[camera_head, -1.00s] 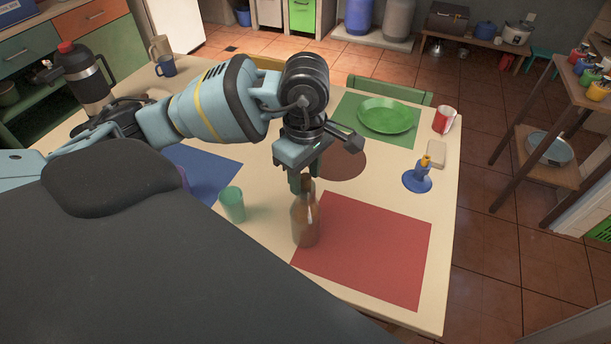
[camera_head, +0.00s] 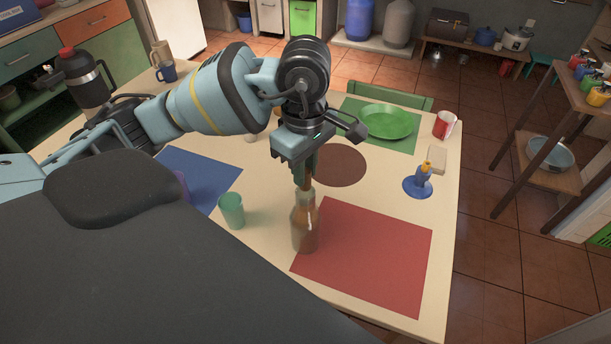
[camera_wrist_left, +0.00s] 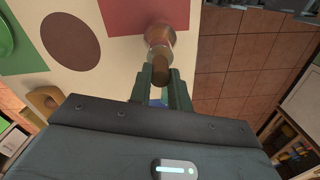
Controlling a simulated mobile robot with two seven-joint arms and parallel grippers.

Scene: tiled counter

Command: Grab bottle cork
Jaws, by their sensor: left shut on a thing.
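A brown glass bottle (camera_head: 305,228) stands upright on the table at the left edge of the red mat. It also shows in the left wrist view (camera_wrist_left: 160,38), beyond my fingertips. My left gripper (camera_head: 308,172) points down right above the bottle. In the left wrist view my left gripper (camera_wrist_left: 160,80) is shut on the brown cork (camera_wrist_left: 159,77). The cork also shows in the head view (camera_head: 308,182), below the fingers and in line with the bottle neck. I cannot tell whether its lower end is clear of the neck. My right gripper is not in view.
A green cup (camera_head: 231,211) stands left of the bottle. The red mat (camera_head: 365,255) is bare to its right. A green plate (camera_head: 387,121), a red can (camera_head: 444,124) and a blue candle holder (camera_head: 418,186) stand farther back on the table (camera_head: 400,195).

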